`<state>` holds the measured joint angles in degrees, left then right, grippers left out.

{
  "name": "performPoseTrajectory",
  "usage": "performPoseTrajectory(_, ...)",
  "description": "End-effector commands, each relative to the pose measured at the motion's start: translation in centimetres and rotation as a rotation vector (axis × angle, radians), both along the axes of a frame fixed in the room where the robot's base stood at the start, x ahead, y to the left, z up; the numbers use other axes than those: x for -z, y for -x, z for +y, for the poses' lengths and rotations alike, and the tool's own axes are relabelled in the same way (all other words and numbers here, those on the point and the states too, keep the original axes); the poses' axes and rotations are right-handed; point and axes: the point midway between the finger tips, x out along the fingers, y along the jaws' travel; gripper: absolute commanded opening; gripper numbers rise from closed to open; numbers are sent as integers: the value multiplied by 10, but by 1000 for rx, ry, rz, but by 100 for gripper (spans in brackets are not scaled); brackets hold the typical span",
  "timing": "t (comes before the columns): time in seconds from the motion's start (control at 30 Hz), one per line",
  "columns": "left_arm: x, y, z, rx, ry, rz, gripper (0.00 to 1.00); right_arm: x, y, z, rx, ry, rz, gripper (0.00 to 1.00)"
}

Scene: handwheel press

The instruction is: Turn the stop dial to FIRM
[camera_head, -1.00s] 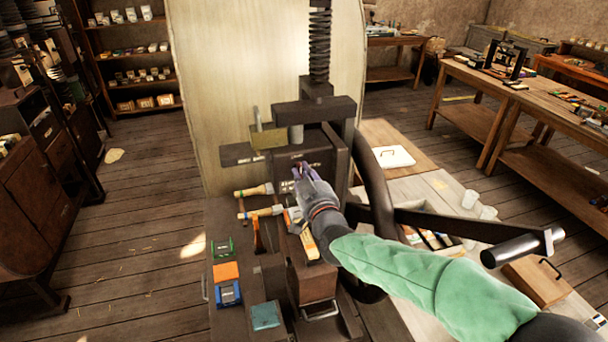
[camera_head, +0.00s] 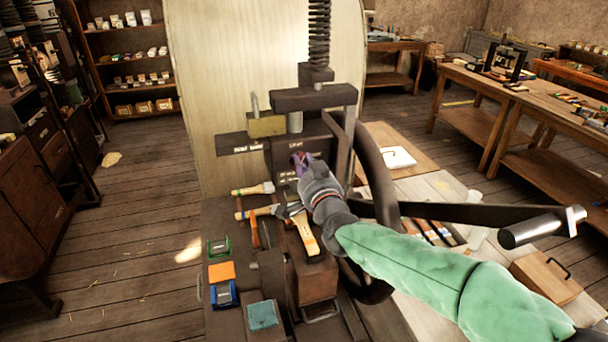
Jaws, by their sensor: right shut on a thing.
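The dark handwheel press (camera_head: 313,98) stands in the middle, with a tall screw above its crosspiece. My right gripper (camera_head: 301,160) reaches in from the lower right in a green sleeve, its fingertips at the press's front panel (camera_head: 283,152). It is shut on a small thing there. That thing is mostly hidden by the fingers, with only a purplish patch showing; it sits where a stop dial could be, but I cannot read any mark or setting. Small pale labels show on the panel and on the bar at its left. My left gripper is not in view.
A brass-coloured padlock-like block (camera_head: 267,125) sits left of the screw. Brushes (camera_head: 254,189) and a hammer (camera_head: 303,232) lie below my gripper. Coloured boxes (camera_head: 222,271) stand at the lower left. The handwheel's dark rim (camera_head: 375,185) and bar handle (camera_head: 540,229) lie close to my right arm.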

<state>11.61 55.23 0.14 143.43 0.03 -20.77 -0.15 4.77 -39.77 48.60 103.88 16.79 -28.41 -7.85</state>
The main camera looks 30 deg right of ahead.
Motion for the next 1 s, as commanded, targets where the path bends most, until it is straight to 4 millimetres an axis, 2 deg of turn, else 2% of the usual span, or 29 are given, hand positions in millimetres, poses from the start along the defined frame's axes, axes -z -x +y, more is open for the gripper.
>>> performPoseTrajectory(0.03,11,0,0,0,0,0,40,5,0,0,-1,-43,-11,0)
performPoseTrajectory(0.4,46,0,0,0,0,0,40,8,0,-2,-1,-385,-92,0)
performPoseTrajectory(1.0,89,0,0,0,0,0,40,12,0,-2,1,-897,-215,0)
